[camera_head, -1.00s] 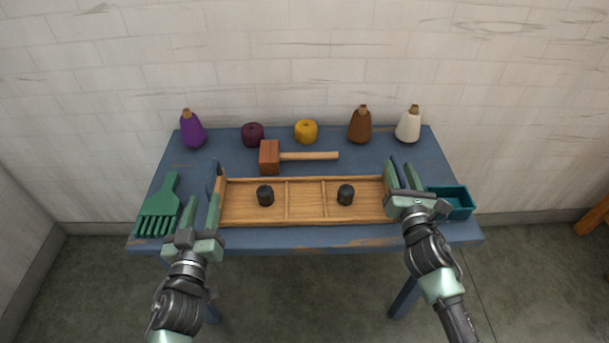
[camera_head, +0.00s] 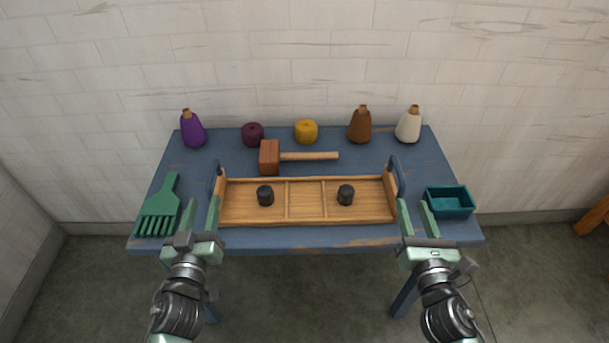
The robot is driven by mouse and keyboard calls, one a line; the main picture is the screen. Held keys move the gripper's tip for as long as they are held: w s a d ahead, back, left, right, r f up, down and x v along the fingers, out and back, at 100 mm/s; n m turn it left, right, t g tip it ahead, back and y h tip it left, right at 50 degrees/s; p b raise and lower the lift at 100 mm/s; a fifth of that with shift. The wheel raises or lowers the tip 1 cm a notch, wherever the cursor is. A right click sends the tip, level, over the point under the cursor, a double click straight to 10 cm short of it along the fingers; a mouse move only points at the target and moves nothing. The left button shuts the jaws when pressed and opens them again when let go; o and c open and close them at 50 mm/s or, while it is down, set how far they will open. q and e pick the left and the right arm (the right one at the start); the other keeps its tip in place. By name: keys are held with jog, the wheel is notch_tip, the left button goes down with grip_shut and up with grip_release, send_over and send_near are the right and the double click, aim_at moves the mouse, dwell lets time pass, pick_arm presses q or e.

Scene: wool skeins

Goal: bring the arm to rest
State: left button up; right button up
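My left gripper (camera_head: 201,218) is open and empty, over the front left of the table, between the green comb-like tool and the wooden tray. My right gripper (camera_head: 416,221) is open and empty, over the table's front right edge, between the wooden tray and the teal box. The wooden tray (camera_head: 305,221) has three compartments and upright dark handles at both ends. One black skein-like piece (camera_head: 265,195) sits in its left compartment. Another black piece (camera_head: 346,194) sits in its right one, and the middle one is empty.
A mallet (camera_head: 270,157) lies behind the tray. The green tool (camera_head: 159,209) lies left, the teal box (camera_head: 450,202) right.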

dwell(0.3)
